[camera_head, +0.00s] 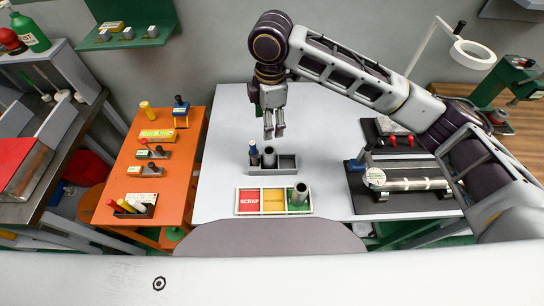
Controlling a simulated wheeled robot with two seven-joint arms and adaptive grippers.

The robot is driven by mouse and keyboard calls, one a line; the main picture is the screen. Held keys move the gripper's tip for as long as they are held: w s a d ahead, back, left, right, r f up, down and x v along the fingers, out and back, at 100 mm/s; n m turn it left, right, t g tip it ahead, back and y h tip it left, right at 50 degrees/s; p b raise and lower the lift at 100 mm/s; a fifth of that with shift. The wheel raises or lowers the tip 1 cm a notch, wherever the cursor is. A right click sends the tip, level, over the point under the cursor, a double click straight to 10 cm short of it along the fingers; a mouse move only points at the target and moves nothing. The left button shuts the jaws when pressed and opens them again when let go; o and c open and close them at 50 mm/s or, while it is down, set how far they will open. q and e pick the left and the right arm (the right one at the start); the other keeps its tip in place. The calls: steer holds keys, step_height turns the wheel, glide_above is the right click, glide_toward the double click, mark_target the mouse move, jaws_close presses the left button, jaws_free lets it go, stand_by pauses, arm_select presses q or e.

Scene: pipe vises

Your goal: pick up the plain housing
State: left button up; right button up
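My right gripper (274,131) hangs fingers down over the white table, above and behind a grey rack (287,164). Its two fingers are apart with nothing visible between them. In the rack stand a dark grey hollow cylinder (269,157) and, left of it, a slim blue-and-dark piece (253,152); the rack's right compartment looks empty. Another grey hollow cylinder (299,194) stands in the green right section of a sorting tray (237,202). Both cylinders look like housings; I cannot tell which is the plain one. My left gripper is not in view.
A dark vise fixture (405,200) with a light pipe stands at the table's right. A lamp with a ring head (473,54) is behind it. An orange bench (177,190) with small parts is left. The table between rack and fixture is clear.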

steer(key=shift+d+m, duration=0.2)
steer(key=shift+m, duration=0.85)
steer(key=shift+d+m, duration=0.2)
steer(key=shift+m, duration=0.85)
glide_above(269, 149)
steer(key=s, duration=0.2)
step_height(269, 149, down, 9)
steer(key=shift+w+d+r, duration=0.2)
steer(key=shift+w+d, duration=0.05)
steer(key=shift+d, duration=0.2)
steer(key=shift+w+a+f+p, duration=0.1)
steer(key=shift+a+f+p, duration=0.1)
steer(key=shift+f, duration=0.65)
steer(key=shift+a+f+p, duration=0.1)
steer(key=shift+f+p, duration=0.15)
steer(key=shift+f, duration=0.65)
steer(key=shift+w+a+f+p, duration=0.1)
steer(key=shift+f+p, duration=0.1)
steer(key=shift+f, duration=0.65)
jaws_close()
